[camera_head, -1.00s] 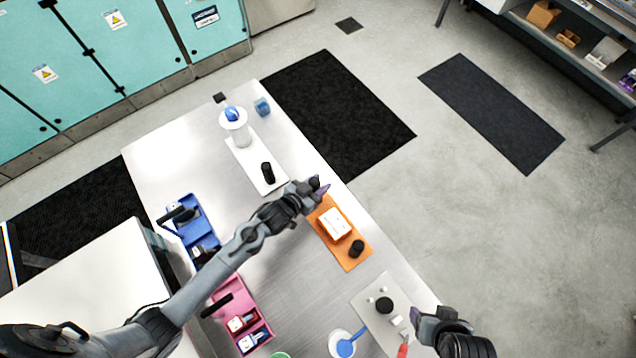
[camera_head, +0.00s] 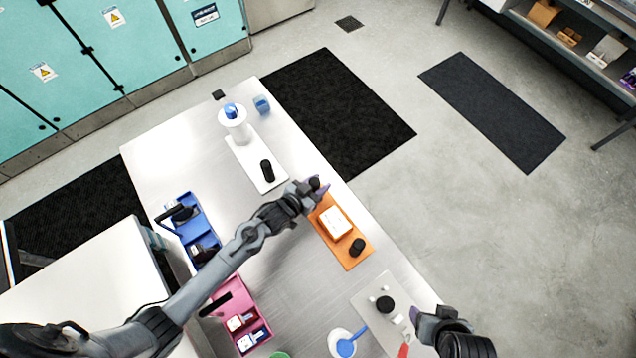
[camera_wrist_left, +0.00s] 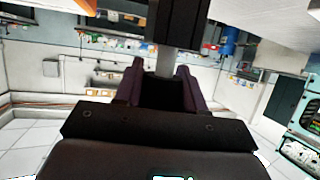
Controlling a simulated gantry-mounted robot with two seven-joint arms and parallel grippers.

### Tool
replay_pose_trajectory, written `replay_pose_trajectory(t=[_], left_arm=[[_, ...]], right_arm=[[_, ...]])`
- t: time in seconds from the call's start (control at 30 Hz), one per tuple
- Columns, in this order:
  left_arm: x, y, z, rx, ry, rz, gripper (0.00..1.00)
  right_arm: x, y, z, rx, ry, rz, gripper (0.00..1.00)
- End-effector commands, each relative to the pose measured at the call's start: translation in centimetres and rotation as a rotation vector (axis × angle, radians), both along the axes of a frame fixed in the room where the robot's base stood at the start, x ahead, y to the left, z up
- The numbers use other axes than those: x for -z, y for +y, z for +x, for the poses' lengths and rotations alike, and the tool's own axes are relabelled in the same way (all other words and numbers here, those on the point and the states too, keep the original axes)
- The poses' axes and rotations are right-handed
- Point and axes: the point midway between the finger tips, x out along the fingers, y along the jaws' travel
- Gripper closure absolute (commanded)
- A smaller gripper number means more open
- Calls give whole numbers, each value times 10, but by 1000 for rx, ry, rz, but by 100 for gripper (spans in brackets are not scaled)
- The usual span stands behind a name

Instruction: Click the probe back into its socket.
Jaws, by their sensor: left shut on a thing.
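My left gripper (camera_head: 319,190) is over the far end of the orange board (camera_head: 352,262), with a small black piece (camera_head: 314,183) at its purple fingertips. In the left wrist view, the fingers (camera_wrist_left: 160,85) are shut on the probe (camera_wrist_left: 165,62), a black body with a grey shaft. Its lower end is hidden, and I cannot tell whether it touches a socket. The orange board bears a white block (camera_head: 334,222) and a black round socket-like part (camera_head: 357,246). My right gripper (camera_head: 432,322) is at the lower right beside the grey board (camera_head: 368,297); its jaws are unclear.
A white board (camera_head: 249,155) with a black cylinder (camera_head: 267,171) and a blue-topped white stand (camera_head: 236,125) are farther back. Blue (camera_head: 199,229) and pink (camera_head: 234,292) trays lie left. A black knob (camera_head: 384,304) sits on the grey board.

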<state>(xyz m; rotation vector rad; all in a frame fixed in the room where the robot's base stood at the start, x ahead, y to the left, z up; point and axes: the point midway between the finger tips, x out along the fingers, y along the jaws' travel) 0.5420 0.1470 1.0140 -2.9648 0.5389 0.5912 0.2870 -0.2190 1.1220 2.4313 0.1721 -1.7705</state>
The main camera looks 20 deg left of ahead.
Motion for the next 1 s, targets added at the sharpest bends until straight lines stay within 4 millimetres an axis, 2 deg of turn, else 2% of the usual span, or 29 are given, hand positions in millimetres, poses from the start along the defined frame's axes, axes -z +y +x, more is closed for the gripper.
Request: replay_pose_trajectory(t=[1.0], left_arm=[[15, 0, 0, 0, -1, 0, 91]], right_arm=[[11, 2, 0, 6, 0, 8, 33]])
